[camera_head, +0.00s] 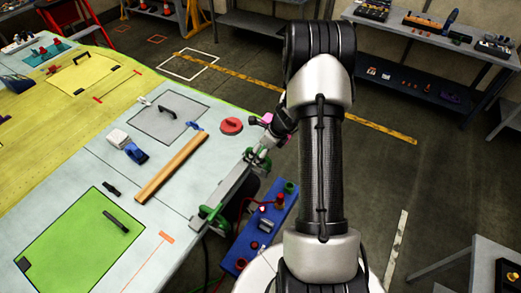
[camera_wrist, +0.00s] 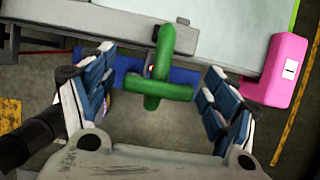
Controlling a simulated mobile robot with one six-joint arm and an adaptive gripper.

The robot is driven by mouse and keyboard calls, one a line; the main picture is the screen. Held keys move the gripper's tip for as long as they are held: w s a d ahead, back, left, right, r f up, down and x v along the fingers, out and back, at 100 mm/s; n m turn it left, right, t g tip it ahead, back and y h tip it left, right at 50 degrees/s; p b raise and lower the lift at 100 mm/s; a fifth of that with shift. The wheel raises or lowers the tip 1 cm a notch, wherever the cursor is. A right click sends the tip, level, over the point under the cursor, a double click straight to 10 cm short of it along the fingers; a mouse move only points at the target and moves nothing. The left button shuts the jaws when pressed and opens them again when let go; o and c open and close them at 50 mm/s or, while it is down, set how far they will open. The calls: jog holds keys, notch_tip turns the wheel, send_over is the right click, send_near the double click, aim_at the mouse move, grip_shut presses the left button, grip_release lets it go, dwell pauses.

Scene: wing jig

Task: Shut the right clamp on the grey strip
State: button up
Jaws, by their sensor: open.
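The grey strip (camera_head: 222,190) lies along the near edge of the pale wing table, between two green clamps. The right clamp (camera_head: 251,155) is at the strip's far end, partly hidden by my gripper (camera_head: 264,149). The other clamp (camera_head: 212,214) is at the strip's near end. In the wrist view, the clamp's green handle (camera_wrist: 158,87) stands between the spread fingers of my gripper (camera_wrist: 160,72), with a gap on both sides. The strip (camera_wrist: 130,29) runs behind it. I cannot tell the exact state of the clamp's jaw.
A pink block (camera_wrist: 281,69) sits at the table's edge, right of the clamp in the wrist view. A blue tray (camera_head: 240,263) with several fittings stands below the near clamp. A red disc (camera_head: 231,126) and wooden bar (camera_head: 170,168) lie on the table.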

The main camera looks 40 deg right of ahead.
jog(key=v, duration=1.1)
jog(key=shift+s+r, duration=0.2)
jog(key=shift+r, duration=0.05)
jog(key=s+a+r+n+b, duration=0.1)
jog(key=s+a+n+b, duration=0.2)
jog(key=a+n+b, duration=0.5)
jog(key=s+a+r+n+b, duration=0.1)
jog(key=s+a+n+b, duration=0.1)
jog(key=a+n+b, duration=0.7)
jog(key=s+a+f+n+h+b, duration=0.1)
jog(key=s+a+f+n+b, duration=0.3)
jog(key=s+n, duration=0.3)
jog(key=s+a+f+n+b, duration=0.4)
jog(key=s+n+b, duration=0.3)
jog(key=s, duration=0.2)
jog(key=shift+a+n+h, duration=0.3)
jog(key=shift+a+h, duration=0.1)
jog(key=shift+a, duration=0.05)
